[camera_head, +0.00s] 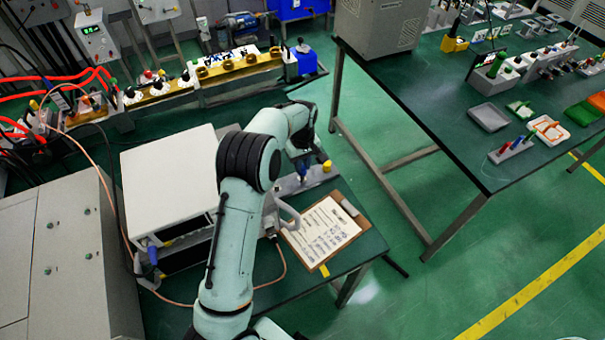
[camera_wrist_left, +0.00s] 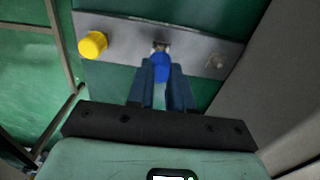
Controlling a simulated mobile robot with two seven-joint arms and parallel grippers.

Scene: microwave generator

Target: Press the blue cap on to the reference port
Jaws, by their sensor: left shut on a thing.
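My left gripper (camera_wrist_left: 162,80) is shut on the blue cap (camera_wrist_left: 161,67), which sits between its dark blue fingertips. In the left wrist view the cap is right at a small metal port (camera_wrist_left: 160,46) in the middle of a grey plate (camera_wrist_left: 120,29). I cannot tell whether cap and port touch. A yellow cap (camera_wrist_left: 92,45) is on the plate's left part, and a bare metal fitting (camera_wrist_left: 216,62) is at its right. In the head view my left gripper (camera_head: 303,170) points down at this plate, left of the yellow cap (camera_head: 327,166). My right gripper is not in view.
A white box-shaped device (camera_head: 170,180) stands left of my arm on the green table. A clipboard with paper (camera_head: 322,232) lies in front of the plate. A second table (camera_head: 430,110) with trays and small parts stands at the right.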

